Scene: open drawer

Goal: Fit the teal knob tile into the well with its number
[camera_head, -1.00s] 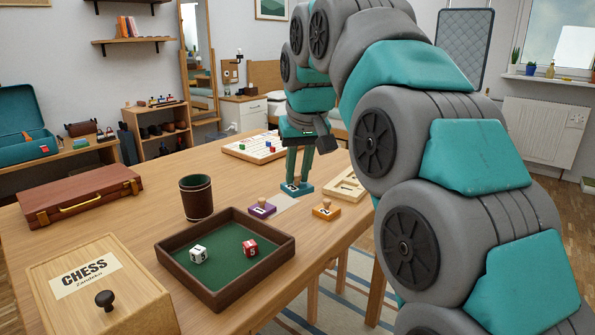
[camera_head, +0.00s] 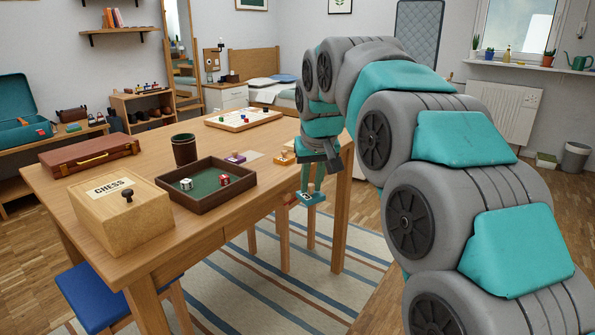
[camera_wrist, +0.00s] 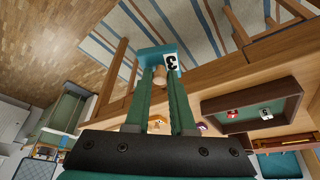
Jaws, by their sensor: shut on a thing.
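My gripper (camera_head: 314,180) is shut on the wooden knob of the teal knob tile (camera_head: 311,198) and holds it in the air past the table's right edge, above the rug. In the wrist view the teal tile (camera_wrist: 158,56) shows a white label reading 3, and its knob (camera_wrist: 160,77) sits between the fingertips (camera_wrist: 161,82). A purple knob tile (camera_head: 235,158) and an orange knob tile (camera_head: 285,159) stay on the table. The board with the wells cannot be made out now; my arm covers that part of the table.
The wooden table (camera_head: 140,165) bears a dice tray (camera_head: 205,208), a dark cup (camera_head: 184,150), a chess box (camera_head: 120,222), a brown case (camera_head: 90,157) and a game board (camera_head: 243,119). A blue stool (camera_head: 97,293) stands in front. The striped rug (camera_head: 270,290) is clear below the tile.

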